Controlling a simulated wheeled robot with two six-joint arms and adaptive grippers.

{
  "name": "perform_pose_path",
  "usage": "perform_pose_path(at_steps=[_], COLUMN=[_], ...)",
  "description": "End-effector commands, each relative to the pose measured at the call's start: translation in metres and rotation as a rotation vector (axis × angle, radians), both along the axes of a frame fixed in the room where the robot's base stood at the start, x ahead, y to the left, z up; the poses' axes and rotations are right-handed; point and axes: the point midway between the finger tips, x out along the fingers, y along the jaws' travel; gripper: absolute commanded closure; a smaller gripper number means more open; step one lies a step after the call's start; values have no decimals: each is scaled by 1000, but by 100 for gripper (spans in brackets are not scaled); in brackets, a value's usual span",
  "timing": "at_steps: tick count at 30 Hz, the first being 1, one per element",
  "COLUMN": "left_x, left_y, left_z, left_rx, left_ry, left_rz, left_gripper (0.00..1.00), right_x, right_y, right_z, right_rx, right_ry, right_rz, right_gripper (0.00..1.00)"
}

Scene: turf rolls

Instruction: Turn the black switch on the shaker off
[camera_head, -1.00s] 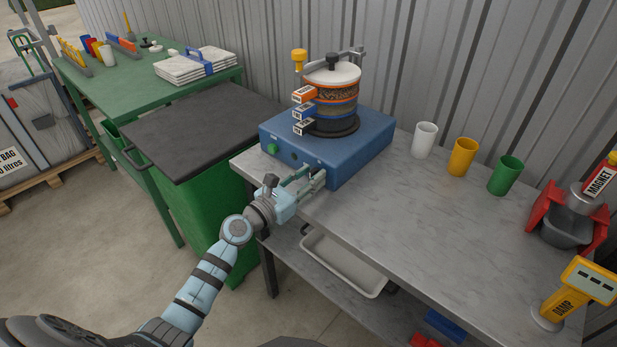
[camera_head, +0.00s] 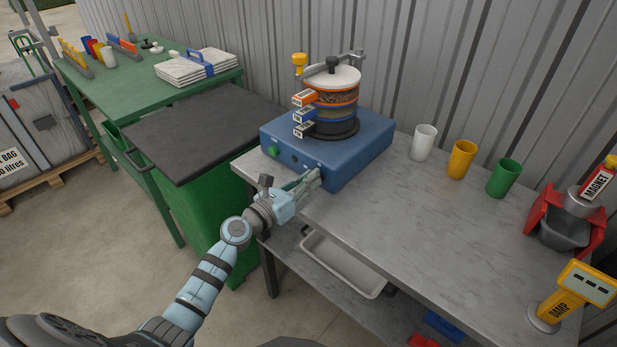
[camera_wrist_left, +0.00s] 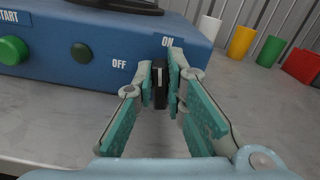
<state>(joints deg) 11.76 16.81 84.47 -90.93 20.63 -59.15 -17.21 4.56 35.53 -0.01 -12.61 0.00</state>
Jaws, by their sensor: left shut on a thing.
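The shaker is a blue box (camera_head: 345,157) on the grey bench, with a stack of clamped sieves (camera_head: 333,98) on top. My left gripper (camera_head: 317,178) is at the right part of its front face. In the left wrist view, the black switch (camera_wrist_left: 160,82) stands between the fingertips (camera_wrist_left: 162,78), which are shut on it. A pale line runs upright on the switch. The OFF label (camera_wrist_left: 119,64) is left of the fingers and the ON label (camera_wrist_left: 168,42) is above them. The fingers hide part of the switch. My right gripper is not in view.
A green START button (camera_wrist_left: 12,50) and a dark round button (camera_wrist_left: 82,53) are left of the switch. White (camera_head: 424,142), yellow (camera_head: 462,160) and green (camera_head: 503,178) cups stand right of the shaker. The bench top (camera_head: 400,215) in front of them is clear.

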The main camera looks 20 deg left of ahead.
Motion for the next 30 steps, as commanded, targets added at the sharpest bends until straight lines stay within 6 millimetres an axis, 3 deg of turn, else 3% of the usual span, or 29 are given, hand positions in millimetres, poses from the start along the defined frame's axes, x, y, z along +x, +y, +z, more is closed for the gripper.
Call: perform_pose_path(at_steps=[30], left_x=[2], left_y=[8], left_z=[-5], left_rx=[-907], left_ry=[296], left_rz=[-1], left_gripper=[100], right_x=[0], right_y=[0], right_z=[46], right_rx=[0], right_ry=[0], right_rz=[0], right_gripper=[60])
